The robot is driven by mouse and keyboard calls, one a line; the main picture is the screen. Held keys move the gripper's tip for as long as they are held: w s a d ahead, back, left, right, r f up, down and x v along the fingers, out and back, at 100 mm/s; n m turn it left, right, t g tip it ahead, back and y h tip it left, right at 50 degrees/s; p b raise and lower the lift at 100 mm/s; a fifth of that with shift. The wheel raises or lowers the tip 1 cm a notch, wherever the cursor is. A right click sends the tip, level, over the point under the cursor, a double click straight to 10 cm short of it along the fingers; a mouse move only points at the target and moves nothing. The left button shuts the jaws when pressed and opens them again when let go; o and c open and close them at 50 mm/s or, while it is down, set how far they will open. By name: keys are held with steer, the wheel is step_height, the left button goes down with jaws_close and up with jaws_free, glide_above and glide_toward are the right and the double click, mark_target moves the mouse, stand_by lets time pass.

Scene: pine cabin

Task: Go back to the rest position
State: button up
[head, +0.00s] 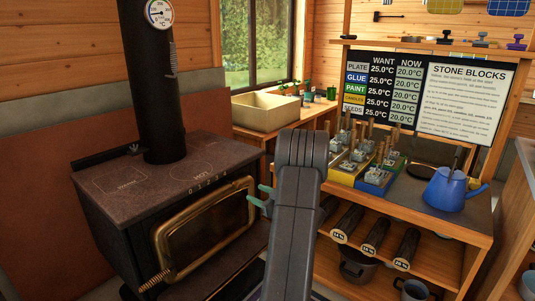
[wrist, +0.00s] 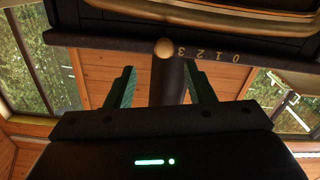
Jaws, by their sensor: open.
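My gripper (head: 258,195) has teal fingers and shows left of my dark arm in the head view, in front of the stove's right side. In the wrist view its two fingers (wrist: 160,76) stand apart, with nothing held between them. The black stove (head: 130,180) has a brass-framed glass door. In the wrist view, which looks upside down, the stove's front edge (wrist: 115,43) carries the marks 0 1 2 3. A round wooden knob (wrist: 163,48) sits at that edge, in line with the gap between the fingers. How far the fingers are from it cannot be told.
A wooden shelf unit (head: 345,195) stands right of my arm. A cream basin (head: 270,110) sits by the window. A stovepipe (head: 150,90) rises from the stove.

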mark_target(239, 188)
steer(key=b+x, duration=0.2)
steer(key=x, duration=1)
steer(key=shift+s, duration=0.1)
steer(key=shift+s+a, duration=0.25)
steer(key=shift+s, duration=0.25)
steer(key=shift+d, duration=0.1)
